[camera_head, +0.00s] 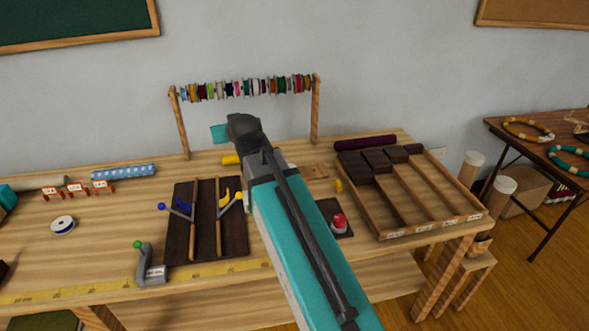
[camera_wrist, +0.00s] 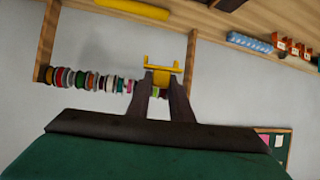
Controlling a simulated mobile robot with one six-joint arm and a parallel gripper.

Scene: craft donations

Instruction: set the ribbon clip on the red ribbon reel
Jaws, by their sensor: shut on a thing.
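The reels hang in a row on a rail (camera_wrist: 90,80) behind and left of the fingers in that view. In the head view, the row of reels (camera_head: 245,88) runs between two wooden posts, with red ones among several colours. My arm covers the gripper and clip in the head view. I see no clear contact between clip and reel.
A dark tray (camera_head: 178,250) with blue- and yellow-ended tools stands on the table. A partitioned wooden box (camera_head: 480,214) is at right, and a red-topped item (camera_head: 339,222) sits on a dark mat.

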